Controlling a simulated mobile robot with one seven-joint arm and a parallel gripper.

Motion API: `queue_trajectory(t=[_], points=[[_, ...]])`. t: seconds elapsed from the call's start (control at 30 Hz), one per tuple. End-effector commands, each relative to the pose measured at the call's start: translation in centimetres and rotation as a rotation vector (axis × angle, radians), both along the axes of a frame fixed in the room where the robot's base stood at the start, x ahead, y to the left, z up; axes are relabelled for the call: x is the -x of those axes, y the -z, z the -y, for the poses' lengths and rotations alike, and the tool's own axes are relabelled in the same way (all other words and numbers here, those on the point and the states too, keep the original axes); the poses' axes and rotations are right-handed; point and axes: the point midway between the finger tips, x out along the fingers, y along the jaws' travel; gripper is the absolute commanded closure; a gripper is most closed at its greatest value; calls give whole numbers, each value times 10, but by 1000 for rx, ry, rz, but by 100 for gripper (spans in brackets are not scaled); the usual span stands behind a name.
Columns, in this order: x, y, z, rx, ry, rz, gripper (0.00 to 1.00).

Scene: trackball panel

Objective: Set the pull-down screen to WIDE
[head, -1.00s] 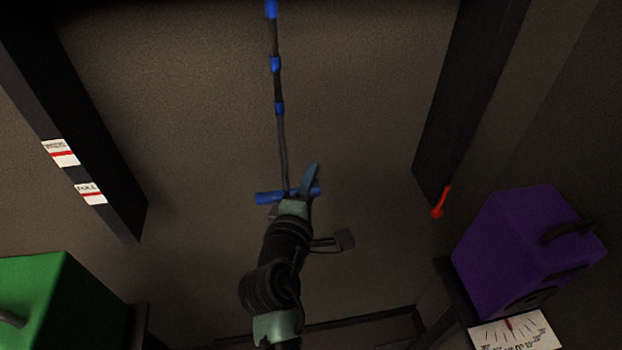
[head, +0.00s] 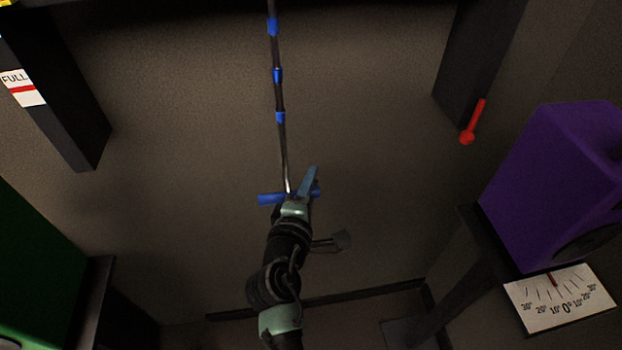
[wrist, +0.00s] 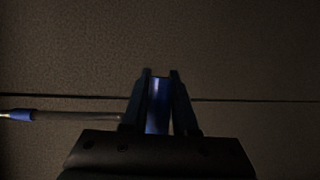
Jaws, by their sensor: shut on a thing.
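A blue cross-handle (head: 270,199) sits at the lower end of a dark rod with blue bands (head: 281,145) that runs up out of the head view. My gripper (head: 303,188) is shut on this handle. In the wrist view the blue handle (wrist: 158,105) lies between the two fingers of my gripper (wrist: 160,76), and the rod runs off to the left. A white label reading FULL with a red line (head: 23,88) is on the dark left post. No WIDE label is readable now. I cannot make out the screen's lower edge.
A red lever (head: 473,122) hangs by the dark right post (head: 466,65). A purple box (head: 545,185) stands at right above a white angle scale (head: 560,298). A green box (head: 35,270) is at lower left. The space around the handle is clear.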

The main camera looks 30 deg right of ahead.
Motion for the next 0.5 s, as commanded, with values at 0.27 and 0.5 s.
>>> queue_trajectory(t=[0.27,0.5], points=[[0,12,-1,-1,0,-3,100],[0,11,-1,-1,0,-3,100]])
